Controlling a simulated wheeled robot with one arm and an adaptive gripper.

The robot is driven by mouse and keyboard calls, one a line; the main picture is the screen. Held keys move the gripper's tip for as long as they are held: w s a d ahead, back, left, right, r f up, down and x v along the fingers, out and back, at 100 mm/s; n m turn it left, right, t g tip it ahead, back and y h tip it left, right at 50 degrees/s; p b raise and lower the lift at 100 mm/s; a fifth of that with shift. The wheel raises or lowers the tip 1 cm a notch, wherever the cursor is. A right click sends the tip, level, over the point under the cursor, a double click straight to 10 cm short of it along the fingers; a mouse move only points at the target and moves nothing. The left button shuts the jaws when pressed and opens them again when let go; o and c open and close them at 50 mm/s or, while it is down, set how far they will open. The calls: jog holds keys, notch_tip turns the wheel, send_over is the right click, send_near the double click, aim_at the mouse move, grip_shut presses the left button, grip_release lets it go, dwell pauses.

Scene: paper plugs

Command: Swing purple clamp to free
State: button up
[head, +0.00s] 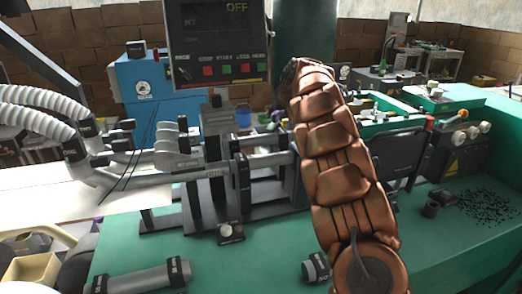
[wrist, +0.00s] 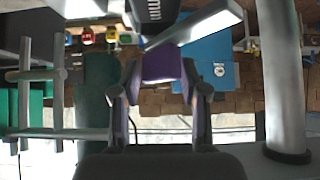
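A purple piece (wrist: 163,62), which looks like the purple clamp, shows in the wrist view between the tips of my gripper's fingers. My gripper (wrist: 161,72) has its two fingers well apart, one on each side of this piece. I cannot tell whether the fingers touch it or whether it lies just beyond them. In the head view my copper-coloured arm covers the middle right, and my gripper is hidden behind it. A small dark purple knob (head: 128,124) shows at the left of the machine; I cannot tell if it belongs to the clamp.
A control panel (head: 218,45) reading OFF hangs over the grey tube assembly (head: 180,160). White ribbed hoses (head: 38,115) come in from the left. A blue box (head: 146,82) stands behind. The green bench (head: 250,265) has free room in front. A grey post (wrist: 283,80) stands right in the wrist view.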

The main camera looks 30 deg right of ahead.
jog(key=a+v, duration=0.1)
jog(key=v, duration=0.7)
jog(key=s+a+f+g+y+p, duration=0.1)
jog(key=s+a+g+p, duration=0.3)
jog(key=s+a, duration=1.3)
jog(key=shift+a+f+m+g+y+p, duration=0.3)
jog(key=shift+a+f+m+p, duration=0.1)
jog(key=shift+a+f, duration=0.3)
jog(key=shift+s, duration=0.1)
